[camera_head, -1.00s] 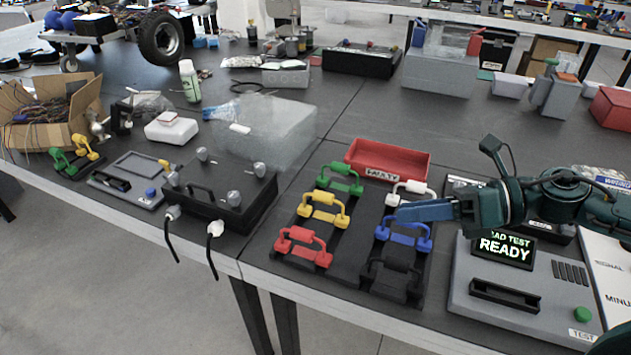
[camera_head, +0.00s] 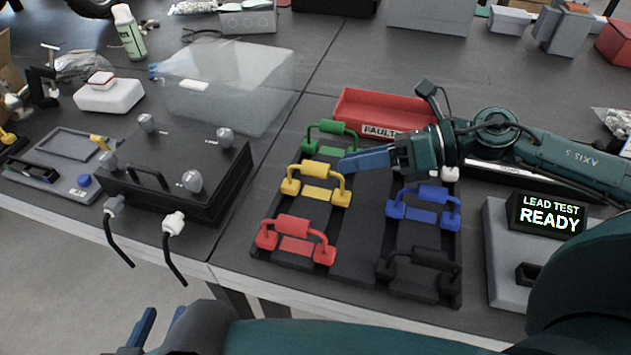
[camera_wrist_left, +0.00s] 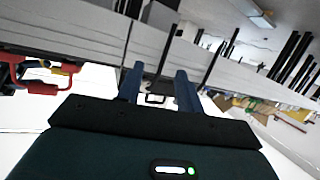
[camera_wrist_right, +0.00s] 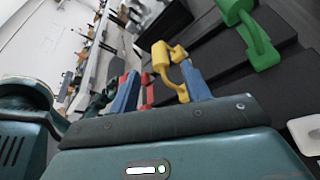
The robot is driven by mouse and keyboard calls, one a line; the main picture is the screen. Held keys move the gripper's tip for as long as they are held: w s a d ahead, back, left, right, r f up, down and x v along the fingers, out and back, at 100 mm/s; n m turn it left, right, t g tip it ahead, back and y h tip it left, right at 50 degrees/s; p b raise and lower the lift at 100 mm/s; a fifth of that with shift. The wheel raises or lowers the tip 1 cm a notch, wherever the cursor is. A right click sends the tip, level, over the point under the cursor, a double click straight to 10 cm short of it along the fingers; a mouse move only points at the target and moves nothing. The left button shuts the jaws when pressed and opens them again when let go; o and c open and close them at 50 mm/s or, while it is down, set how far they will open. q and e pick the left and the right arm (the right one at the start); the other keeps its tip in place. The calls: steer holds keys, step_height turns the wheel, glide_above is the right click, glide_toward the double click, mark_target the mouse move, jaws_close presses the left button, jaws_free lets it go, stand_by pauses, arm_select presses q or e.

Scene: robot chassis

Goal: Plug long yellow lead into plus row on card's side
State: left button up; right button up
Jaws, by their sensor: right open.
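A yellow lead (camera_head: 315,185) with a raised handle sits in the left column of a black rack (camera_head: 355,265), between a green lead (camera_head: 329,137) and a red lead (camera_head: 296,241). My right gripper (camera_head: 366,160) is open, just right of and above the yellow lead. In the right wrist view the yellow lead (camera_wrist_right: 168,58) shows beyond and partly between the blue fingers (camera_wrist_right: 160,88); contact cannot be told. My left gripper (camera_head: 158,325) is open and empty, low in front of the bench; its fingers also show in the left wrist view (camera_wrist_left: 160,87). The card is not visible now.
Blue (camera_head: 424,203) and black (camera_head: 420,275) leads fill the rack's right column. A red tray (camera_head: 375,105) stands behind. The lead tester (camera_head: 547,214) reads READY at right. A black knobbed box (camera_head: 190,165) stands left, with two plugs hanging at its front edge.

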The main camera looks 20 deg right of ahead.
mark_target(302, 171)
steer(key=p+x, duration=0.1)
steer(key=x, duration=0.8)
steer(key=shift+w+r, duration=0.15)
jaws_close()
